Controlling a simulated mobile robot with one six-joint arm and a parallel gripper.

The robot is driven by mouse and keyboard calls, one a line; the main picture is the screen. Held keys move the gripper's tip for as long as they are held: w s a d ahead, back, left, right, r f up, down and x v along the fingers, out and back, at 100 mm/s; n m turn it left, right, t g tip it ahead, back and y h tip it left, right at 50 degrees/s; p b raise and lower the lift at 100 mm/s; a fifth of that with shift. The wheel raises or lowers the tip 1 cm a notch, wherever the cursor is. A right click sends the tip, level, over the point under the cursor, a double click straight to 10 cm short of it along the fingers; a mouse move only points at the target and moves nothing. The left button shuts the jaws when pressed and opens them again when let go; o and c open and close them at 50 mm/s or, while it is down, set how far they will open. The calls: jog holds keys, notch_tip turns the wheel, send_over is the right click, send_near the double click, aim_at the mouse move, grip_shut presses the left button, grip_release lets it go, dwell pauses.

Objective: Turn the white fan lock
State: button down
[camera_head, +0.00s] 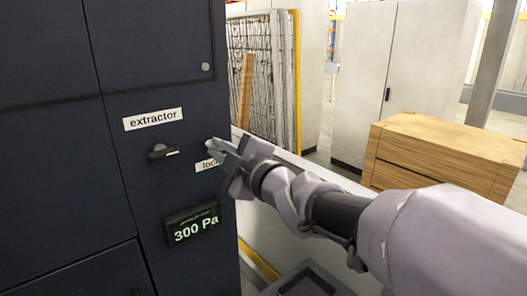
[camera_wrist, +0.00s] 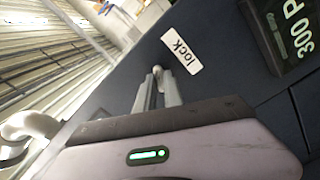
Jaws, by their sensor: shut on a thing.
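My gripper reaches the right edge of the dark cabinet front, its fingertips (camera_head: 217,145) just above the partly hidden "lock" label (camera_head: 205,165). In the wrist view, the two grey fingers (camera_wrist: 158,84) are close together and shut on a small pale piece, the white fan lock (camera_wrist: 158,70), at their tips. The full "lock" label (camera_wrist: 181,51) shows beside it. The fingers cover most of the lock, so I cannot tell its angle. In the head view the lock is hidden behind the gripper.
The dark cabinet (camera_head: 150,215) carries an "extractor" label (camera_head: 153,119), a black knob (camera_head: 161,152) left of my gripper, and a display (camera_head: 194,226) reading 300 Pa below. A wooden crate (camera_head: 445,150) and pale cabinets (camera_head: 425,60) stand at the back right.

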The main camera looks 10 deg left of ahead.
jog(key=shift+n+b, duration=0.6)
jog(key=shift+n, duration=0.6)
jog(key=n+b, duration=0.2)
jog(key=n, duration=0.1)
jog(key=shift+b, duration=0.35)
jog(key=c, duration=1.6)
grip_release()
jog(key=shift+c, duration=0.2)
jog(key=v, duration=0.5)
